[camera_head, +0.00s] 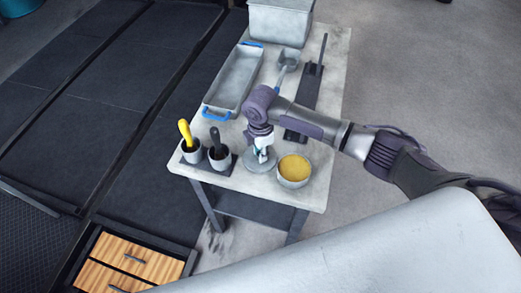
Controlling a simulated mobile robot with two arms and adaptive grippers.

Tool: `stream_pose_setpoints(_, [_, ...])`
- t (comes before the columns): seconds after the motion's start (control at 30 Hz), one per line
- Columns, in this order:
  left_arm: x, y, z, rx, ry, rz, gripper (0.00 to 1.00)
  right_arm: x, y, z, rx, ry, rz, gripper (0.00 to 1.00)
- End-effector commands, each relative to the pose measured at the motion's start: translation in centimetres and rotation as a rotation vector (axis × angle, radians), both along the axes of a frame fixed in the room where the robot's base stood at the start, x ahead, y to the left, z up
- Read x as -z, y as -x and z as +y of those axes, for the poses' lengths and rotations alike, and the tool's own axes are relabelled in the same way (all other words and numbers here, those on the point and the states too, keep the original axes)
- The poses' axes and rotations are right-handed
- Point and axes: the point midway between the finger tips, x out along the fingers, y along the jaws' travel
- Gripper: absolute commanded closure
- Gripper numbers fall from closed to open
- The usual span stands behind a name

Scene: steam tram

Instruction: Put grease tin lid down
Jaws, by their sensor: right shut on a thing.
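The grease tin (293,170) stands open near the front right corner of the table (315,192), with yellow grease filling it. The grease tin lid (253,166) is a flat grey disc just left of the tin. My right gripper (263,156) reaches down from above and is shut on the lid, covering part of it. The lid is at or very close to the table top; I cannot tell if it touches. My left gripper is not in view.
Two small cups (191,151) (220,156) with a yellow-handled and a black-handled tool stand left of the lid. A grey tray (236,80) with blue handles, a ladle-like tool (288,60), a dark flat tool (304,98) and a grey bin (280,22) lie farther back.

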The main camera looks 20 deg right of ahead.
Motion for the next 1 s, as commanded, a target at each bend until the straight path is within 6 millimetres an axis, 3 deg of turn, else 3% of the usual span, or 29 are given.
stream_pose_setpoints(0.27, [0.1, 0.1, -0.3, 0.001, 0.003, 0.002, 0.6, 0.3, 0.0, 0.0, 0.0, 0.0, 0.0, 1.0])
stream_pose_setpoints(0.3, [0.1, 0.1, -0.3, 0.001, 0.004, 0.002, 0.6, 0.2, 0.0, 0.0, 0.0, 0.0, -0.001, 0.73])
stream_pose_setpoints(0.43, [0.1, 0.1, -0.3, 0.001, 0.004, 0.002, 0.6, 0.2, 0.0, 0.0, 0.0, 0.0, -0.001, 0.52])
stream_pose_setpoints(0.77, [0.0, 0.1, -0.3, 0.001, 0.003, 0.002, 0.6, 0.0, 0.0, 0.0, 0.0, 0.0, -0.001, 0.52])
stream_pose_setpoints(0.87, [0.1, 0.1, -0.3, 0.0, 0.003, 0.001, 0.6, -0.8, -0.1, 0.0, 0.0, -0.002, -0.003, 0.52])
stream_pose_setpoints(1.0, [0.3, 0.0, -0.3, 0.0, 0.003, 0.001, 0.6, -3.4, -0.2, 0.0, -0.002, -0.001, -0.006, 0.52])
